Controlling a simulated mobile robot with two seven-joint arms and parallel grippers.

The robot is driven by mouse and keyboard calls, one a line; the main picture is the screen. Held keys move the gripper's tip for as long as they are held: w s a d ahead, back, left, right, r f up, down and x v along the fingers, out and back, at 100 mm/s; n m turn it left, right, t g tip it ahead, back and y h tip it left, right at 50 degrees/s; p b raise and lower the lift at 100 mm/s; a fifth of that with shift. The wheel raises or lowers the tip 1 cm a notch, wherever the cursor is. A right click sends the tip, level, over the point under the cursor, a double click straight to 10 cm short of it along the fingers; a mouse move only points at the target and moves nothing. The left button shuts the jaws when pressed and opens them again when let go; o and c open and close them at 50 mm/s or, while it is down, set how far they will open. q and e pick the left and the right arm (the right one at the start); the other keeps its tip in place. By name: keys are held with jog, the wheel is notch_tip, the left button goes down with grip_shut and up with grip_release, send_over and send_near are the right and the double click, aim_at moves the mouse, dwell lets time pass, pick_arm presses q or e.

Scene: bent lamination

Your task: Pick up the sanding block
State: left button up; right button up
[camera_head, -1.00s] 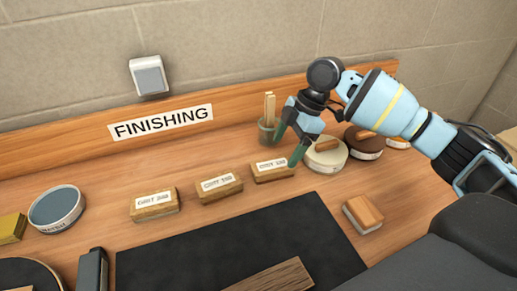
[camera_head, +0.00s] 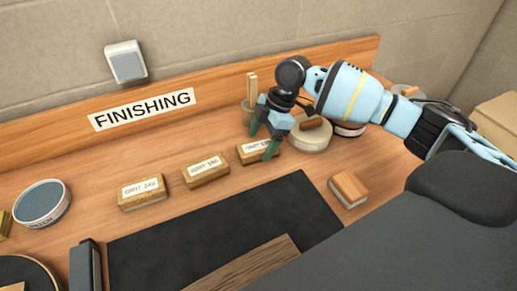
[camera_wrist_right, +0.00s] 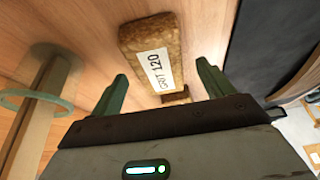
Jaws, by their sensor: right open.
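Three cork sanding blocks with white grit labels stand in a row on the bench: the left block (camera_head: 142,193), the middle block (camera_head: 206,171) and the right block (camera_head: 254,152). In the right wrist view a block labelled GRIT 120 (camera_wrist_right: 150,45) lies ahead of and between my fingers. My right gripper (camera_head: 263,139) is open and empty, pointing down at the right block; its two fingers also show in the wrist view (camera_wrist_right: 162,74). Its fingertips partly overlap that block in the head view; contact cannot be told. My left gripper is not in view.
A glass jar with sticks (camera_head: 248,108) stands close behind the gripper. A round pale tin (camera_head: 312,137) is just right of it. A wood-topped block (camera_head: 348,188) lies farther right. A black mat (camera_head: 175,240) lies in front, and a backboard runs behind.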

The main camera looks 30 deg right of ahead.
aim_at(259, 145)
jog(key=shift+x, duration=1.1)
jog(key=shift+f, duration=0.15)
jog(key=c, duration=1.1)
notch_tip(259, 145, up, 10)
jog(key=shift+r, duration=0.2)
